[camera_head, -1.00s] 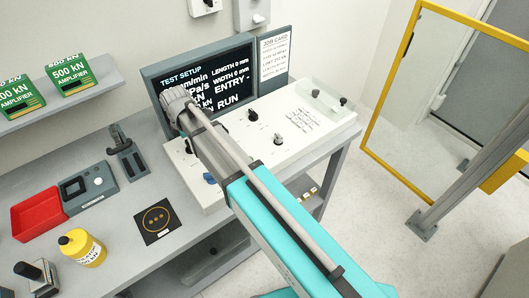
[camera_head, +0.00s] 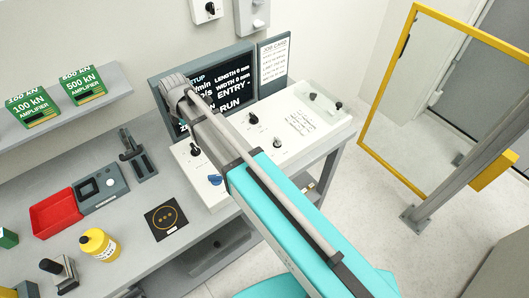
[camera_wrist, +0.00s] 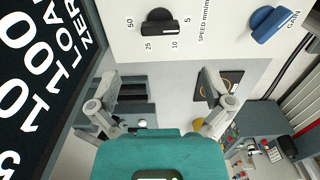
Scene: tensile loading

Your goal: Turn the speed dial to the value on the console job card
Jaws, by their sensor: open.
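The speed dial (camera_wrist: 158,28) is a black knob on the white console panel. Its bar lies roughly across the wrist picture, amid marks 50, 25, 10 and 5; which mark it points at I cannot tell. My gripper (camera_wrist: 158,82) is open and empty in the wrist view, its fingers apart below the dial in the picture and not touching it. In the head view my arm hides the gripper, and a black knob (camera_head: 195,149) beside the blue one appears to be this dial. The job card (camera_head: 273,60) is right of the screen; its values are too small to read.
A blue gain knob (camera_wrist: 271,24) sits right of the dial. The dark screen (camera_head: 232,85) stands behind the panel, partly covered by my arm. Other black knobs (camera_head: 253,118) and a keypad are on the console. A yellow bottle (camera_head: 98,244) and red tray (camera_head: 56,213) are on the bench.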

